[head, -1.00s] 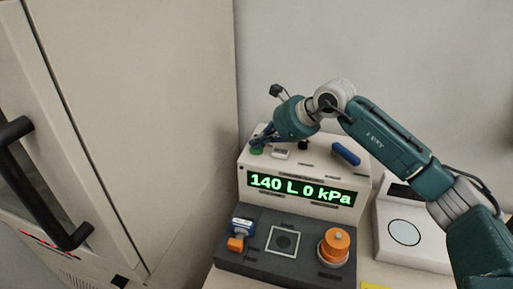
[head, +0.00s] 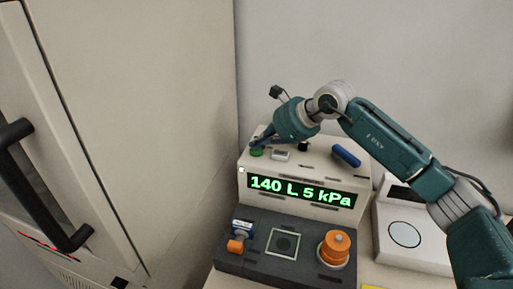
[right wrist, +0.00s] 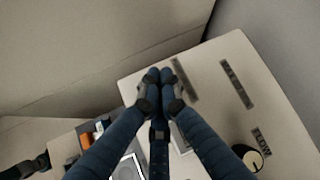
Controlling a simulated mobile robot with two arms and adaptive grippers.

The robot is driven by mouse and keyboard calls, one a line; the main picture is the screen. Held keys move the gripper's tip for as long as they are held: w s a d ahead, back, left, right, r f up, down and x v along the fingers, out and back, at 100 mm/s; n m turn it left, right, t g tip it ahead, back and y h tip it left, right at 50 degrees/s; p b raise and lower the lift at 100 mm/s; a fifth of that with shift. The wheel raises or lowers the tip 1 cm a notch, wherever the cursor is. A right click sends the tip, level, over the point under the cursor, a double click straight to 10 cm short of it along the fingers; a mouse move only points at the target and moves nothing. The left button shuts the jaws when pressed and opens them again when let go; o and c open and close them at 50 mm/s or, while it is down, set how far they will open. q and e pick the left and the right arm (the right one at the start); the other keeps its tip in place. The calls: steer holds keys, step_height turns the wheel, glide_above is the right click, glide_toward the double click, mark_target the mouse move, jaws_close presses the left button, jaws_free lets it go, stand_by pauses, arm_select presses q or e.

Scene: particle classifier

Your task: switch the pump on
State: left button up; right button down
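The classifier (head: 247,205) is a cream-and-dark-grey machine with a green-lit display (head: 301,191) reading "140 L 5 kPa". A green button (head: 257,152) sits at the left of its top panel, and a small white light (head: 241,170) glows on its front left. My right gripper (head: 255,141) is at the green button; whether it touches is unclear. In the right wrist view its fingers (right wrist: 160,76) are shut together with nothing between them, and the button is hidden.
The top panel also has a white switch (head: 281,156), a black knob (head: 303,147) and a blue handle (head: 346,156). An orange knob (head: 335,246) stands on the lower deck. A white scale-like device (head: 405,234) is at right; a tall cabinet (head: 150,120) at left.

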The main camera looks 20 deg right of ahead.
mark_target(259, 151)
steer(key=shift+r+p, duration=0.35)
steer(key=shift+r, duration=0.5)
steer(key=shift+r+p, duration=1.45)
steer(key=shift+r, duration=1.1)
